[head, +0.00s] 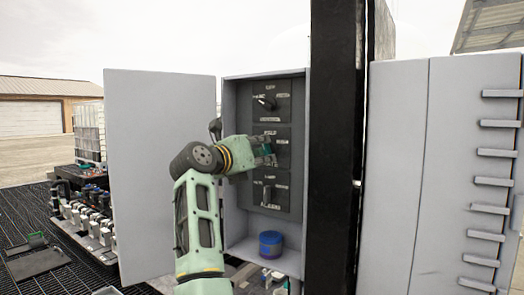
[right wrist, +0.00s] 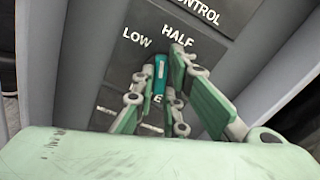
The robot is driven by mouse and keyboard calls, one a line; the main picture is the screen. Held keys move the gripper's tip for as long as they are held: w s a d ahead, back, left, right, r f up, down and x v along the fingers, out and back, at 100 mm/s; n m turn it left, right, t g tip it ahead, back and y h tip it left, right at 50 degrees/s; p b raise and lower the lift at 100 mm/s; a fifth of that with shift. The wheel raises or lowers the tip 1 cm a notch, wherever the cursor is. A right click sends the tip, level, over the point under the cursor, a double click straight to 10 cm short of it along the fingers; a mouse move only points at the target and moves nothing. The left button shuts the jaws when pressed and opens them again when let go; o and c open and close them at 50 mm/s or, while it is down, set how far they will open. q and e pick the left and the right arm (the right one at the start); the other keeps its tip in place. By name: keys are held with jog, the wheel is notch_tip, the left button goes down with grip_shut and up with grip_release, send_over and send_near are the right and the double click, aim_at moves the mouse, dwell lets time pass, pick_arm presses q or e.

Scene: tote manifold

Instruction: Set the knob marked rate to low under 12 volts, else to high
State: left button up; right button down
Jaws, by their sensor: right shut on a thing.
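The control panel (head: 298,172) is a dark plate inside an open grey cabinet, with three sections one above another. My right gripper (head: 266,151) is at the middle section and hides most of it. In the right wrist view, my right gripper (right wrist: 158,90) is closed around a teal and black knob (right wrist: 160,70). LOW is printed to the left of the knob and HALF above it. A label below is mostly hidden, with only an E clear. The knob's exact pointing direction is unclear. No voltage reading is legible. My left gripper is out of view.
A black knob (head: 265,102) is on the top section and another control (head: 267,193) on the bottom one. A blue tub (head: 271,244) stands on the cabinet floor. The open door (head: 155,170) is left, and a black post (head: 335,150) is close on the right.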

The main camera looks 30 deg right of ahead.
jog(key=n, duration=0.3)
jog(key=shift+r+n+p, duration=0.1)
jog(key=shift+n+p, duration=0.25)
jog(key=shift+n, duration=0.05)
jog(key=shift+n+p, duration=0.4)
jog(key=shift+n, duration=1.8)
jog(key=c, duration=1.8)
grip_release()
jog(key=shift+w+a, duration=0.1)
